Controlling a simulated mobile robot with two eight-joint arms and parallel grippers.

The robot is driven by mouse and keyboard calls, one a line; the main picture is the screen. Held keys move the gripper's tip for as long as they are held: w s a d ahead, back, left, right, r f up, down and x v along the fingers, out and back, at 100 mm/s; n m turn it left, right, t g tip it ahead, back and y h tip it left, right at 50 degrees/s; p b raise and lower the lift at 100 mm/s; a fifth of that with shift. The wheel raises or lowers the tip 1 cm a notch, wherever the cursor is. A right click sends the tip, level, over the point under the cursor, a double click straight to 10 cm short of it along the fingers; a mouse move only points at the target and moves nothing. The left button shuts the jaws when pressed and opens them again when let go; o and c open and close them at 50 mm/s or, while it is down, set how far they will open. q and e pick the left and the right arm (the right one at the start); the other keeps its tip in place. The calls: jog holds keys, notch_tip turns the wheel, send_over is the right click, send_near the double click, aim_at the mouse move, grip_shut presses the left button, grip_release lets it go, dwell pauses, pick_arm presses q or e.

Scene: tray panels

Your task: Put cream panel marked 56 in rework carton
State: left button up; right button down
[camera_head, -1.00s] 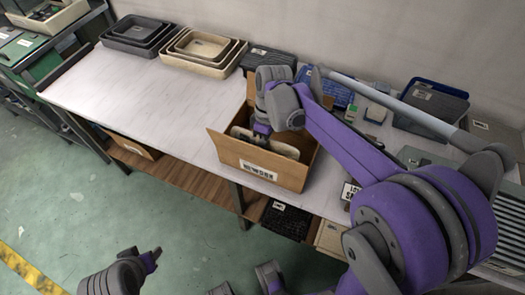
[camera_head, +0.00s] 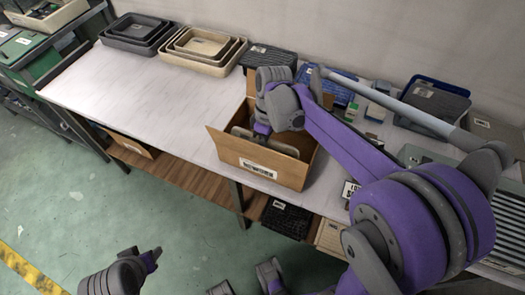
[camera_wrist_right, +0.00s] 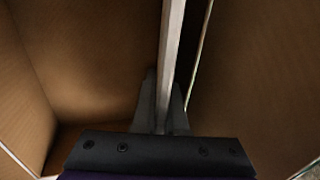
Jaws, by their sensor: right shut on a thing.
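The brown open carton (camera_head: 228,152) with a white label on its front stands at the table's front edge; the label is too blurred to read surely. My right gripper (camera_wrist_right: 165,100) is down inside the carton, shut on a thin pale panel (camera_wrist_right: 172,55). The panel stands edge-on between the fingers, with carton walls around it. Its number does not show. My right arm hides part of the carton's inside in the head view. My left gripper (camera_head: 153,256) is low over the floor at the bottom left, away from the table; its finger opening cannot be made out.
Nested dark trays (camera_head: 135,32) and cream trays (camera_head: 203,46) stand at the back left. Dark and blue trays (camera_head: 432,103) stand at the back right. The table left of the carton is clear. A lower shelf holds a black crate (camera_head: 287,219).

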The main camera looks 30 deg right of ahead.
jog(key=shift+f, duration=0.2)
dwell(0.6)
jog(key=c, duration=0.9)
grip_release()
jog(key=p+v, duration=0.1)
jog(key=v, duration=1)
jog(key=shift+s+f, duration=0.1)
